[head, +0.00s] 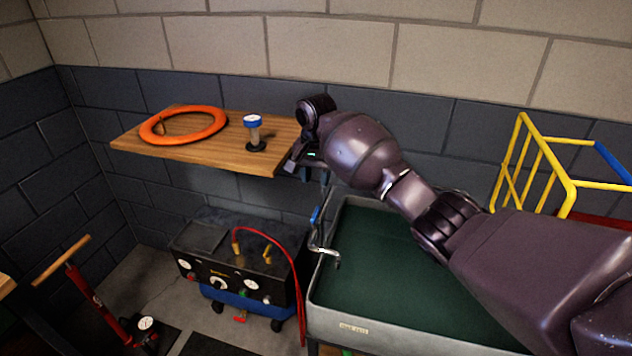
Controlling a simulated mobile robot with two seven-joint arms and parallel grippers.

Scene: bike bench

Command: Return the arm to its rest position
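My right arm comes in from the right, across the green-lined basin. My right gripper (300,158) is at the right end of the wooden shelf (205,153), pointing down and left. Its fingers are small and partly hidden by the wrist, so I cannot tell whether they are open or shut. No held object shows at it. My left gripper is not in view.
On the shelf lie an orange ring (183,125) and a blue-topped stand (254,130). A compressor (235,265) with a red hose stands below. The grey basin (400,332) is under my arm. A yellow rack (530,165) and a red floor pump (92,295) flank the scene.

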